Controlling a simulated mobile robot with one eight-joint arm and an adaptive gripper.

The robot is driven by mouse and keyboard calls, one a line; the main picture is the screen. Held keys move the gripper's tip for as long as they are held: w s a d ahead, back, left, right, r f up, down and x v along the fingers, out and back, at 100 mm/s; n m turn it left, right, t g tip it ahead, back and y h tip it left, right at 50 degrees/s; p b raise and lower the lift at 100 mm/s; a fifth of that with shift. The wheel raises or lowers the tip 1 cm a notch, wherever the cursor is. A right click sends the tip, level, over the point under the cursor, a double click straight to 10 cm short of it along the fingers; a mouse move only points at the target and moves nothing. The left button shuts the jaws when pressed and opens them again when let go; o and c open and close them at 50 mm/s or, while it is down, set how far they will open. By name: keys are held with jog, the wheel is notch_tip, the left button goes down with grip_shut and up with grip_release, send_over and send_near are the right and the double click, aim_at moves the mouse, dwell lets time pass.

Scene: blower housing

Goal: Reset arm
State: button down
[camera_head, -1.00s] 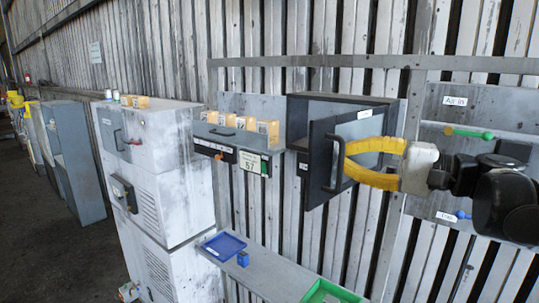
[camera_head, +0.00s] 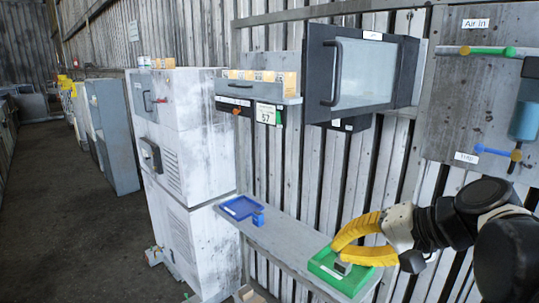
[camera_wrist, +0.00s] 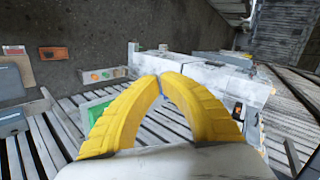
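My gripper (camera_head: 337,250) has yellow fingers and sits at the lower right of the head view. Its fingertips overlap the green tray (camera_head: 322,270) in the picture; I cannot tell the height between them. In the wrist view my gripper (camera_wrist: 162,77) shows its two curved fingers with the tips meeting and nothing between them. It is shut and empty. A small grey piece (camera_head: 343,267) shows at the green tray, partly hidden by the fingers.
A grey shelf (camera_head: 285,240) carries a blue tray (camera_head: 243,208) and a small blue block (camera_head: 258,218). A panel at right has a green-handled valve (camera_head: 487,51) and a blue one (camera_head: 492,151). A tall white cabinet (camera_head: 180,150) stands left. Open floor lies far left.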

jog(key=s+d+f+n+h+b, duration=0.1)
jog(key=f+b, duration=0.4)
jog(key=f, duration=0.5)
jog(key=s+d+f+n+h+b, duration=0.2)
jog(key=s+f+h+b, duration=0.2)
jog(key=f, duration=0.6)
jog(key=s+d+f+n+h+b, duration=0.1)
jog(key=s+f+b, duration=0.3)
jog(key=f, duration=0.6)
jog(key=shift+s+d+f+n+h+b, duration=0.25)
jog(key=shift+n+h+b, duration=0.45)
jog(key=shift+h+b, duration=0.35)
jog(key=shift+f, duration=0.1)
